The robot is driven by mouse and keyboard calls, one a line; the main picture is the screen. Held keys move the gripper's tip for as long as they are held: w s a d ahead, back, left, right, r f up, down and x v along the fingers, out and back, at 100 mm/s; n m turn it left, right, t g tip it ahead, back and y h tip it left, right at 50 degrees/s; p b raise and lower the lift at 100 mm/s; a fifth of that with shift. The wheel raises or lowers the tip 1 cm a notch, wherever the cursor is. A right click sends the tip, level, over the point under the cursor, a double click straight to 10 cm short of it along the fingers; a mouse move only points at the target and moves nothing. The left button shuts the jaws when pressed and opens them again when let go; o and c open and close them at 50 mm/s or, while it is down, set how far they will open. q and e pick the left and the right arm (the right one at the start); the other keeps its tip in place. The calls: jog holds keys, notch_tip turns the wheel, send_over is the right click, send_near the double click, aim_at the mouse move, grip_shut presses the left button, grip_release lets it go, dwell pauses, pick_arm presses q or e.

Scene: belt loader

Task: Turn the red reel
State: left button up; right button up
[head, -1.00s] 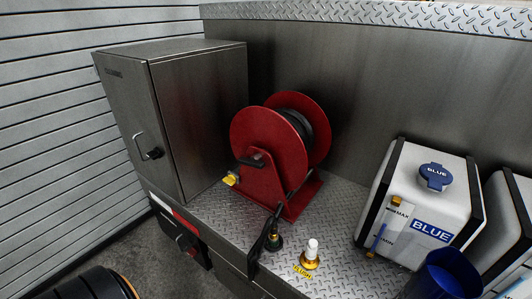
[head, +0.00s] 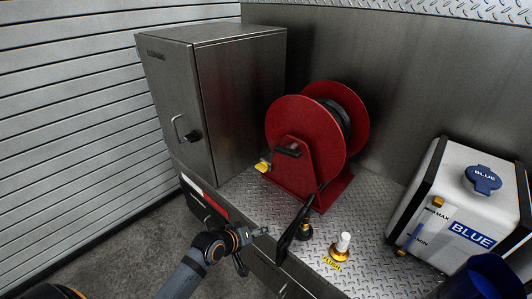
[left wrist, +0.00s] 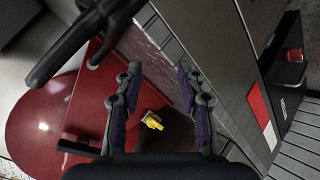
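The red reel (head: 310,132) stands on the metal deck, with a dark hose wound between its two round flanges. A black crank handle (head: 288,151) and a yellow knob (head: 263,166) are on its near left side. My left gripper (head: 258,238) is in front of the deck edge, below the reel and apart from it. In the left wrist view its two fingers (left wrist: 158,90) are spread with nothing between them. The reel's red flange (left wrist: 40,120) is at left there, and the yellow knob (left wrist: 152,122) shows beyond the fingers. My right gripper is not in view.
A black nozzle (head: 290,236) hangs over the deck edge close to my left gripper. A white-capped brass fitting (head: 341,246) stands to its right. A steel cabinet (head: 240,100) is left of the reel, and a white BLUE tank (head: 455,205) is at right.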

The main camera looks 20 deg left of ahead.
pick_arm(q)
jog(key=w+r+n+t+h, duration=0.2)
jog(key=w+r+n+t, duration=0.2)
jog(key=w+r, duration=0.45)
jog(key=n+t, duration=0.3)
jog(key=n, duration=0.3)
send_near(284, 154)
jog(key=w, duration=0.1)
jog(key=shift+h, duration=0.3)
jog(key=x, duration=1)
jog(key=shift+w+d+p, duration=0.2)
jog(key=shift+w+p, duration=0.05)
jog(key=shift+p, duration=0.15)
jog(key=shift+c, duration=0.2)
grip_shut()
